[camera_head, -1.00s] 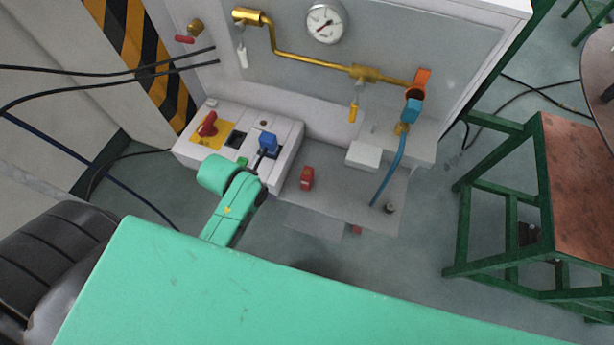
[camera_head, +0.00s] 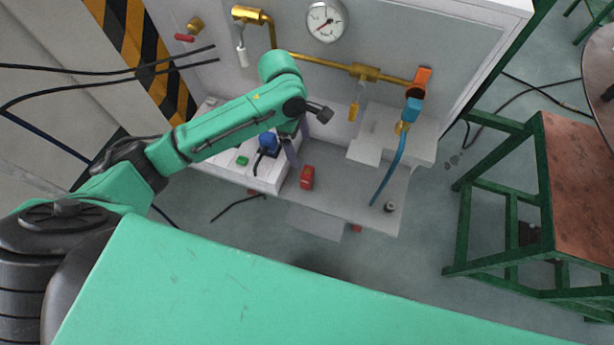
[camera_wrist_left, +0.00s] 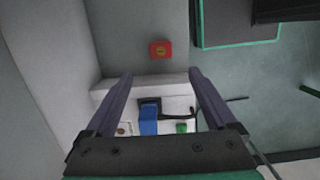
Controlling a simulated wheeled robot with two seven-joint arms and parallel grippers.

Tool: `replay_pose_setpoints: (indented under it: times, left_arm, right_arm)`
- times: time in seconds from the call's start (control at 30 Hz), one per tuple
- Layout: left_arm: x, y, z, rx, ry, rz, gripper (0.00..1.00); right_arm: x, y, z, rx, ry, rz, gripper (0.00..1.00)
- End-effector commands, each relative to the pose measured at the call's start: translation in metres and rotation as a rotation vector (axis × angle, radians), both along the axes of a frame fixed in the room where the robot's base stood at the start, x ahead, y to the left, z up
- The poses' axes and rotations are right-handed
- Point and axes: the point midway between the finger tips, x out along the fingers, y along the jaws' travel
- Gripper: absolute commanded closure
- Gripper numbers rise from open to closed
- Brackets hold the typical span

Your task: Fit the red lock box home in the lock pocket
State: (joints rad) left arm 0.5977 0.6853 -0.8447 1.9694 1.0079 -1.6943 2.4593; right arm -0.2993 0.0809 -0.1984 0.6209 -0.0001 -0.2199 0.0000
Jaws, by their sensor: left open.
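The red lock box (camera_head: 307,177) stands on the grey shelf, right of the white control box (camera_head: 262,178). In the left wrist view the lock box (camera_wrist_left: 160,50) lies beyond the fingertips, roughly between their lines. My left gripper (camera_head: 291,148) is just left of the lock box, over the control box's right end, partly hidden by its own arm. The left wrist view shows its two fingers (camera_wrist_left: 161,76) spread apart with nothing held. I cannot make out the lock pocket; my arm covers part of the control box. My right gripper is not in view.
A blue switch (camera_head: 267,142) and a green button (camera_head: 242,161) sit on the control box, close to my arm. A brass pipe (camera_head: 310,60) runs along the panel behind. The shelf around the lock box is clear.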

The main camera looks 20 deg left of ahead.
Motion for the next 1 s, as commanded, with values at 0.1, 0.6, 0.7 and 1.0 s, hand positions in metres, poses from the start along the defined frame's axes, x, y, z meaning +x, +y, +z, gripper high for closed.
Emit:
replay_pose_setpoints:
  times: [0.1,0.6,0.7,1.0]
  left_arm:
    - [-0.002,-0.005,-0.034,0.000,0.005,-0.003,0.10]
    - [-0.004,-0.020,-0.122,-0.002,-0.001,-0.005,0.10]
    - [-0.004,-0.021,-0.128,-0.003,-0.004,-0.005,0.10]
    - [-0.004,-0.021,-0.127,-0.003,-0.004,-0.006,0.64]
  right_arm:
    - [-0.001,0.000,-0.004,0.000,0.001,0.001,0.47]
    - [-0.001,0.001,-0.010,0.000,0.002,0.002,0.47]
    - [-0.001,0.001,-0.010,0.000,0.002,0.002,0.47]
    - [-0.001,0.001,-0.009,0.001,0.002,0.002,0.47]
